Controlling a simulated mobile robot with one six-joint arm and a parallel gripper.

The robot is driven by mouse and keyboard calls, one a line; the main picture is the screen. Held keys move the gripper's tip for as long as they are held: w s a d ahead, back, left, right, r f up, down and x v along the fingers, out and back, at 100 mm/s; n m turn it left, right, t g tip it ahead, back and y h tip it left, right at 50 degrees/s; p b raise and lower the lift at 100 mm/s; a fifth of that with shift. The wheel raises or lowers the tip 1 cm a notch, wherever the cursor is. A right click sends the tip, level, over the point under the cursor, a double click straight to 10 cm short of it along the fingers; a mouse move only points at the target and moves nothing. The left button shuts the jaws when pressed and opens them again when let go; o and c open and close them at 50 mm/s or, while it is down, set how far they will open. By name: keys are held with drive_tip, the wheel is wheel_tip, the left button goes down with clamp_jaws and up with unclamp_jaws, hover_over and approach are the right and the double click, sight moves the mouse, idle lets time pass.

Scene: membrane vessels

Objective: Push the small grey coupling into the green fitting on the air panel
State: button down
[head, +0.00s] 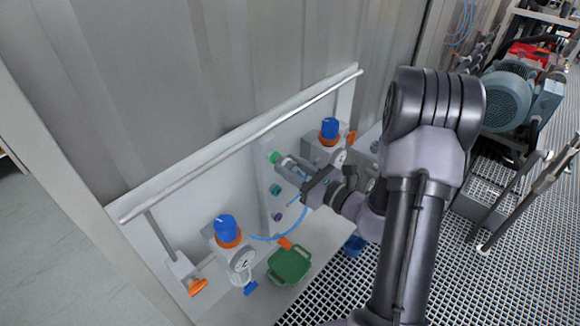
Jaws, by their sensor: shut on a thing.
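The green fitting (274,157) is the top one in a column of coloured fittings on the white air panel (262,180). My gripper (293,169) is in front of the panel, just right of the green fitting, with its fingers pointing left toward it. It is shut on the small grey coupling (285,161), which is mostly hidden between the fingers. The coupling is close to the green fitting; I cannot tell whether they touch. A thin blue hose (298,222) hangs in a curve below my gripper.
A teal fitting (275,190) and a purple fitting (277,216) sit below the green one. Blue-topped regulators (227,230) (330,130) flank them. A metal rail (240,140) runs above. A green tray (290,281) lies below. A motor (507,97) stands at the far right.

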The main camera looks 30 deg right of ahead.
drive_tip(key=shift+w+a, duration=0.2)
drive_tip(key=shift+w, duration=0.3)
drive_tip(key=c, duration=0.9)
unclamp_jaws()
drive_tip(key=b+v, duration=0.1)
drive_tip(key=v, duration=1.6)
drive_tip(key=shift+s+d+b, duration=0.1)
drive_tip(key=shift+s+b, duration=0.05)
drive_tip(key=shift+b, duration=0.25)
